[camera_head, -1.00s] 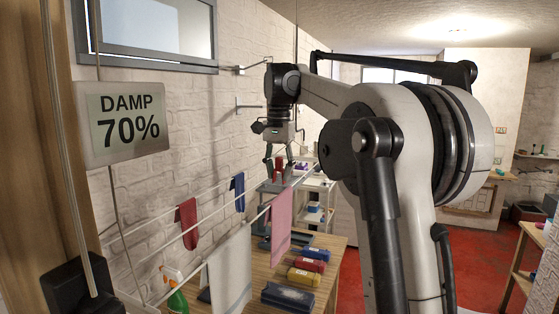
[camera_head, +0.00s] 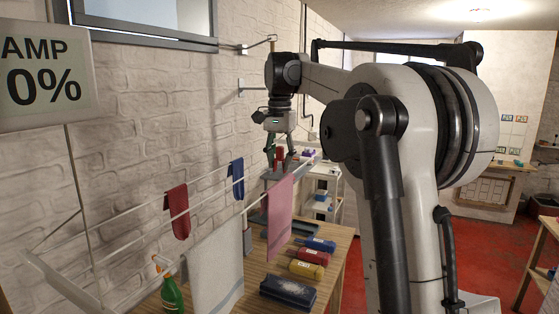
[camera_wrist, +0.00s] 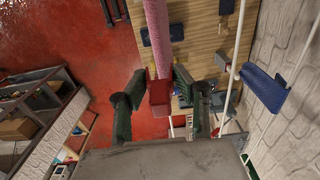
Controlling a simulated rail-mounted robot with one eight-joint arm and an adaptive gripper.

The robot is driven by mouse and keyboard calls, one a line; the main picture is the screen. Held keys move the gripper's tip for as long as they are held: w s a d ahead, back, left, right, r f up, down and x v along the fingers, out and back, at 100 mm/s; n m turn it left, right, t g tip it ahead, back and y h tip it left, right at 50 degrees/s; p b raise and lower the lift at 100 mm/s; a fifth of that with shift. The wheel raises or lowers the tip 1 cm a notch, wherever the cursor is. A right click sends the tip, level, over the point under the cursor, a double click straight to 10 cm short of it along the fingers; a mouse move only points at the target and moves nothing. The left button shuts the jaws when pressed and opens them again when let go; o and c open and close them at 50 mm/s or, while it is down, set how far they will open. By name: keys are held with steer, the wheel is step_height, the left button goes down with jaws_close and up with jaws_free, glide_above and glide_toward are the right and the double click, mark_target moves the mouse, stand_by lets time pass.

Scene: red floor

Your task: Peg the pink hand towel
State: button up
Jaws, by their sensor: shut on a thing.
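The pink hand towel (camera_head: 280,215) hangs over a white rail of the drying rack in the head view. Its pink cloth also shows at the top of the wrist view (camera_wrist: 156,35). My gripper (camera_head: 282,160) is above and beyond the towel, near the rail's far end. In the wrist view my gripper (camera_wrist: 158,78) is shut on a red thing (camera_wrist: 160,97), which looks like a peg. The gripper and the towel look apart. The far side of the towel is hidden.
A red cloth (camera_head: 178,210), a blue cloth (camera_head: 237,180) and a white towel (camera_head: 217,268) hang on the rack. A green spray bottle (camera_head: 172,293) stands at front left. The brick wall is close.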

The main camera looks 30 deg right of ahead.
mark_target(280, 181)
steer(key=shift+f+b, duration=1.85)
steer(key=shift+f, duration=1.2)
steer(key=o, duration=1.1)
steer(key=shift+c, duration=0.2)
steer(key=shift+r, duration=0.1)
step_height(280, 181, up, 12)
steer(key=shift+f, duration=0.1)
steer(key=shift+w+d, duration=0.1)
steer(key=shift+d, duration=0.05)
